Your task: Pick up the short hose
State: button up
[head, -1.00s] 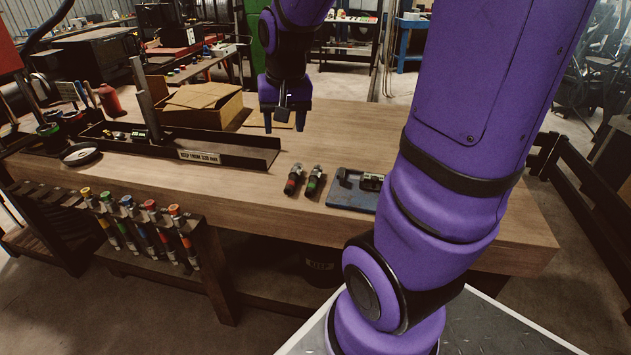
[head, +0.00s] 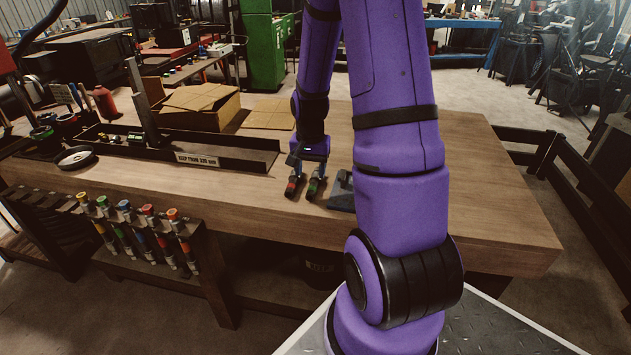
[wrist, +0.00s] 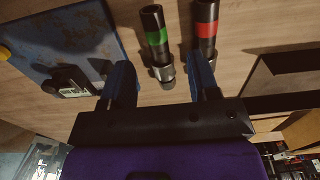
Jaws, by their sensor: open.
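Two short black hose pieces with metal ends lie side by side on the wooden bench. One is the green-banded hose (wrist: 156,38), which also shows in the head view (head: 313,187). The other is the red-banded hose (wrist: 205,28), which also shows in the head view (head: 292,187). My gripper (wrist: 162,82) is open, its blue fingers pointing down toward the bench. In the wrist view the metal end of the green-banded hose shows between the fingers, and the right finger is near the red-banded hose's end. Nothing is held. I cannot tell the exact height of the fingertips.
A blue plate (wrist: 72,42) with a dark block lies beside the hoses, partly behind my arm in the head view. A long dark tray (head: 225,160) and a cardboard box (head: 200,105) stand to the left. Several colour-banded hoses hang in the front rack (head: 140,235).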

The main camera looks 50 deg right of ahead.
aim_at(313, 185)
jog(key=shift+d+f, duration=0.25)
jog(key=shift+f, duration=1.35)
jog(key=shift+d+f, duration=0.2)
jog(key=shift+f, duration=1.4)
jog(key=shift+c, duration=0.4)
grip_shut()
